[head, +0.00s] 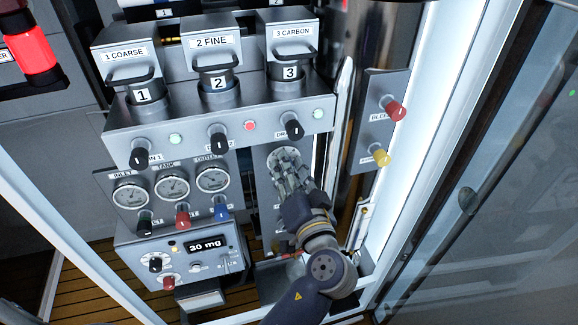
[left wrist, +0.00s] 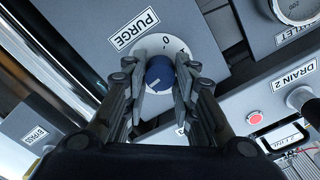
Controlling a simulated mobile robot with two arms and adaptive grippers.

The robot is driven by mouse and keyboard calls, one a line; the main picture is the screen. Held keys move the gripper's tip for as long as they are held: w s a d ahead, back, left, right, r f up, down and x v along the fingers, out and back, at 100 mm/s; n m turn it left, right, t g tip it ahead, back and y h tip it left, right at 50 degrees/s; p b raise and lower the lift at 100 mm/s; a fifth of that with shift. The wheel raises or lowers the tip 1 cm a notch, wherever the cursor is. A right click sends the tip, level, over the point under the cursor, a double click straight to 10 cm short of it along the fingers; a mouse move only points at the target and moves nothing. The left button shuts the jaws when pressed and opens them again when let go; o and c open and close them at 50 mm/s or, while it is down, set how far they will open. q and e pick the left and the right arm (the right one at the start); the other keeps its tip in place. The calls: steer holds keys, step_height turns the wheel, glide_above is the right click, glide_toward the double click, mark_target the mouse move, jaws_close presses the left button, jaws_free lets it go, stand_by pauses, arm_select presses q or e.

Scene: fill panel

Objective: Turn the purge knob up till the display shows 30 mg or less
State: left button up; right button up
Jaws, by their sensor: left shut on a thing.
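The purge knob (left wrist: 159,73) is blue with a white pointer line and sits on a pale dial plate under the PURGE label (left wrist: 134,28). My left gripper (left wrist: 160,82) is shut on the knob, one finger on each side. In the head view my left gripper (head: 288,172) reaches up to the dial and hides the knob there. The display (head: 205,245) reads 30 mg on the grey box at the lower left. My right gripper is in neither view.
Black filter knobs (head: 292,129) line the panel above. Gauges (head: 172,187) and coloured valves stand to the left. A red bleed knob (head: 396,111) and a yellow knob (head: 381,157) stick out at the right, beside the white cabinet frame (head: 416,150).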

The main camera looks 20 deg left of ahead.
arm_select(q)
steer(key=shift+r+m, duration=0.1)
steer(key=shift+m, duration=0.5)
steer(key=o, duration=1.1)
steer(key=shift+w, duration=0.1)
